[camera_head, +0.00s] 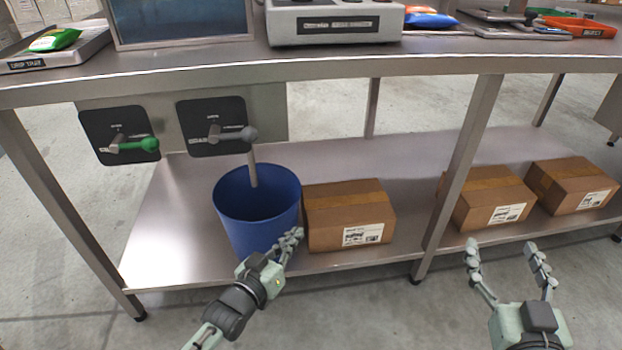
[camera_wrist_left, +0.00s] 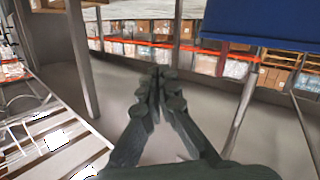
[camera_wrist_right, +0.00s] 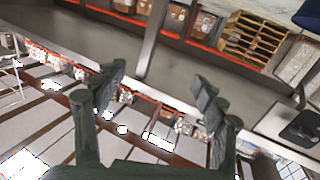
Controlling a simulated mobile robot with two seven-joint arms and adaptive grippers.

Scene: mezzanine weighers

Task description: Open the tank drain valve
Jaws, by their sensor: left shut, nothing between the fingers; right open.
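Two lever valves on dark plates are mounted on a panel under the counter. The left valve has a green-knobbed lever (camera_head: 138,144) pointing right, roughly level. The right valve has a grey lever with a round grey knob (camera_head: 249,133), also pointing right. Their small labels are not legible. A pipe (camera_head: 253,168) comes down below the right valve into a blue bin (camera_head: 256,192). My left gripper (camera_head: 294,237) is shut and empty, in front of the bin and below both valves; its fingers meet in the left wrist view (camera_wrist_left: 160,80). My right gripper (camera_head: 508,252) is open and empty, far right of the valves.
The steel counter (camera_head: 200,68) overhangs the valves. A cardboard box (camera_head: 348,203) stands right of the bin on the lower shelf (camera_head: 170,235); two more boxes (camera_head: 490,193) (camera_head: 572,180) stand farther right. Table legs (camera_head: 462,165) (camera_head: 65,215) bound the space. The floor in front is clear.

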